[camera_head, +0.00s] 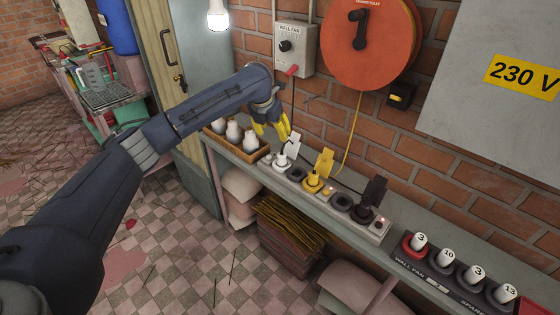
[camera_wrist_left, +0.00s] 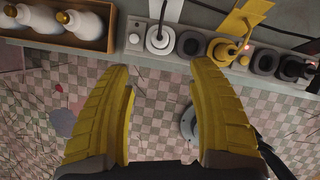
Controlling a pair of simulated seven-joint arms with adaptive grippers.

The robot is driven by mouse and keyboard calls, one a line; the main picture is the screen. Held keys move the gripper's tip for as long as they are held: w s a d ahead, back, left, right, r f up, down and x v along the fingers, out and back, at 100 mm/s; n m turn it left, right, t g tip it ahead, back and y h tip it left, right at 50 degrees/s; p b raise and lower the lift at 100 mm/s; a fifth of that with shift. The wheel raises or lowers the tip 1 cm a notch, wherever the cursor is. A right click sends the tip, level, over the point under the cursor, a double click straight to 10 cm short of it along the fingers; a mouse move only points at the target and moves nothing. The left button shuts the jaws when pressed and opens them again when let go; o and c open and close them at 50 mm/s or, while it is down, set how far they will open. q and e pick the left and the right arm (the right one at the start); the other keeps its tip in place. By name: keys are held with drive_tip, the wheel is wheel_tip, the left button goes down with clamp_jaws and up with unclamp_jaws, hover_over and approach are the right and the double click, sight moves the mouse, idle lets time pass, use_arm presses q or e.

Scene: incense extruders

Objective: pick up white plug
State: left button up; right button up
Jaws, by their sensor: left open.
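The white plug (camera_head: 283,160) sits in the left end of a grey power strip (camera_head: 375,233) on the shelf, with a white tag beside it. It also shows in the left wrist view (camera_wrist_left: 160,40) near the top centre, with its cord running up. A yellow plug (camera_head: 313,182) and a black plug (camera_head: 362,213) sit farther right along the strip. My left gripper (camera_head: 271,128) is open, with yellow fingers, near the white plug and the bottle tray. In the left wrist view the gap between its fingers (camera_wrist_left: 161,80) is empty, and the plug lies beyond the fingertips, apart from them.
A wooden tray (camera_head: 257,155) of white bottles stands left of the strip. Numbered fuses (camera_head: 447,255) in a panel are at the right. Yellow and black cords rise near the strip.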

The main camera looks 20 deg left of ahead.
sight(281, 155)
use_arm(q)
drive_tip(key=x, duration=1.1)
drive_tip(key=shift+s+d+f, duration=0.1)
drive_tip(key=shift+d+f, duration=0.05)
drive_tip(key=shift+a+x, duration=0.2)
drive_tip(key=shift+x, duration=2.8)
drive_tip(key=shift+c, duration=0.2)
clamp_jaws()
